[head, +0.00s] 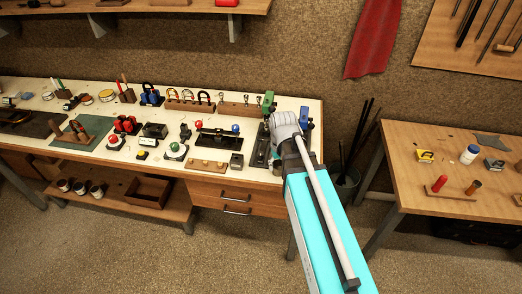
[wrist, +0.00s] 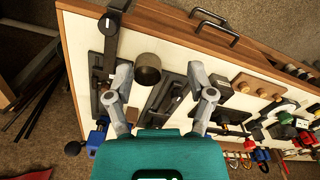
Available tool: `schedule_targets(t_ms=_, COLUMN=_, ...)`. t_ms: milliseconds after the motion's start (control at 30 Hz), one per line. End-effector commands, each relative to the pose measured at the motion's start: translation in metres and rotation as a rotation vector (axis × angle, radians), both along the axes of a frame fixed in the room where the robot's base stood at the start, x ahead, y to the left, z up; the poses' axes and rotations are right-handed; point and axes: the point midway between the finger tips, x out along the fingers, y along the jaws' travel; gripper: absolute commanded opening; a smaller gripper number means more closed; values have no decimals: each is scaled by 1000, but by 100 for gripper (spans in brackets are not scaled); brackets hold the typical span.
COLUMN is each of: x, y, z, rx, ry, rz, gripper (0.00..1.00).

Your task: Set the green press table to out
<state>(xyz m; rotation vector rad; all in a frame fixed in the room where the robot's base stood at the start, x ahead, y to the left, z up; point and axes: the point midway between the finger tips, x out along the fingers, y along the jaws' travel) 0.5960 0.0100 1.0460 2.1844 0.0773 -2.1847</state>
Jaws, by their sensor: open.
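The green press (head: 269,103) stands at the back right of the white-topped bench, with a long black bed (head: 262,145) running toward the front edge. In the wrist view its black bed with a pale mark (wrist: 168,95) lies between my gripper's fingers, and its green upright is mostly hidden behind my gripper. A blue press (head: 305,122) stands to its right, and also shows in the wrist view (wrist: 97,135). My gripper (wrist: 160,76) is open and empty above this corner of the bench. In the head view my arm hides the fingers and part of both presses.
A dark round knob or cylinder (wrist: 148,68) stands close by, between the two beds. A black rack with red and blue knobs (head: 218,140) and a wooden block (head: 207,166) lie to the left. A second bench (head: 455,200) stands at right, across a floor gap.

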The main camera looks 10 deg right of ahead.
Motion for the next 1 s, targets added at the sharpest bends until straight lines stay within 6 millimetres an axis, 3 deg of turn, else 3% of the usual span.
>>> schedule_targets(t_ms=33, x=26, y=2, z=7, rx=0, ry=0, rz=19, gripper=74)
schedule_targets(t_ms=200, x=88, y=17, z=20, rx=0, ry=0, rz=93, gripper=74)
schedule_targets(t_ms=400, x=144, y=33, z=31, rx=1, ry=0, rz=167, gripper=74)
schedule_targets(t_ms=600, x=165, y=41, z=34, rx=1, ry=0, rz=202, gripper=74)
schedule_targets(t_ms=1000, x=164, y=41, z=34, rx=1, ry=-1, rz=203, gripper=74)
